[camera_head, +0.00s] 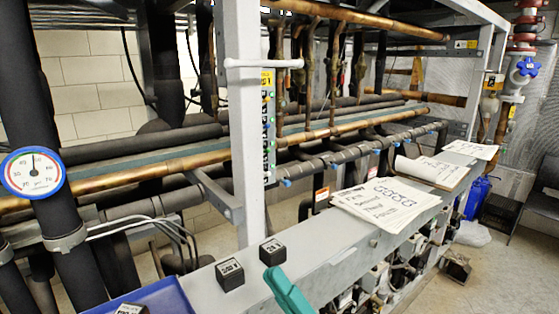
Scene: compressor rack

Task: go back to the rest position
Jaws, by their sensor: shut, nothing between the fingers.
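A dark labelled cube (272,252) stands on the ledge just beyond the tip. A second labelled cube (230,275) stands to its left.
A blue tray (165,297) holding a dark cube is at the bottom left. Printed papers (385,203) lie further along the ledge. A white upright post (243,150) and copper pipes (150,172) stand behind. A round gauge (32,173) is at the left. Floor (455,290) shows at right.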

